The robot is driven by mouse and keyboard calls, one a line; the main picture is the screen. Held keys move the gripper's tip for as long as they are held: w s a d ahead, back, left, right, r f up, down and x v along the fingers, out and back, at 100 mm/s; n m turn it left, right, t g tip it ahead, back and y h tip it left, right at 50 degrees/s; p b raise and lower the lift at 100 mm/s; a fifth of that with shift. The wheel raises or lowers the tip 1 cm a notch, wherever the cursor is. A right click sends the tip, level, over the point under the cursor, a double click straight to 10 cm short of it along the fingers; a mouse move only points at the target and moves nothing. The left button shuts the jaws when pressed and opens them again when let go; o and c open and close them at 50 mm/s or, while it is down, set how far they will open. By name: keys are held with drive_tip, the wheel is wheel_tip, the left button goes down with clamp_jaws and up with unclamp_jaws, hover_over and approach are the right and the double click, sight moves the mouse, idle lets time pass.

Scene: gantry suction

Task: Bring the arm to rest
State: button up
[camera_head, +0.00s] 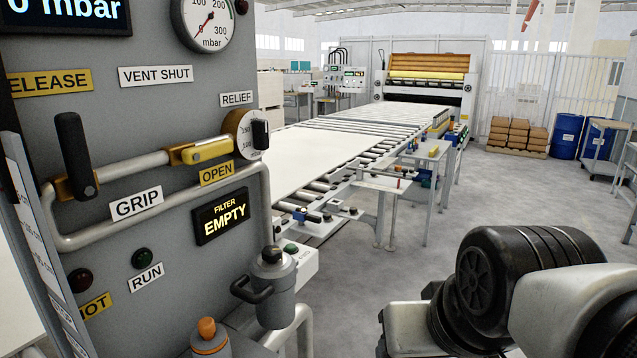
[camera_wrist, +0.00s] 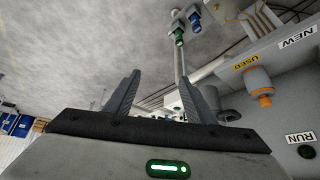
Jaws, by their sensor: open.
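My gripper (camera_wrist: 162,98) shows in the wrist view with its two dark fingers spread apart and nothing between them. Behind the fingers is grey floor and a thin pale post. In the head view my arm shows at the lower right, apart from the control panel (camera_head: 180,105) at the left; the gripper itself is not visible there. The wrist view is turned over, with the panel's labels upside down at the right.
A grey canister (camera_head: 272,285) with a handle and an orange-capped one (camera_head: 208,335) stand below the panel. A roller conveyor (camera_head: 330,180) runs back to a press (camera_head: 425,75). Blue drums (camera_head: 567,135) and stacked boxes (camera_head: 520,135) stand far right. The floor between is clear.

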wheel_tip(320, 180, up, 16)
drive_tip(key=s+d+p, duration=0.1)
drive_tip(key=s+p, duration=0.1)
drive_tip(key=p, duration=1.4)
drive_tip(key=shift+d+r+g+h+p, duration=0.25)
drive_tip(key=shift+d+g+h+p, duration=0.05)
drive_tip(key=shift+d+p, duration=0.1)
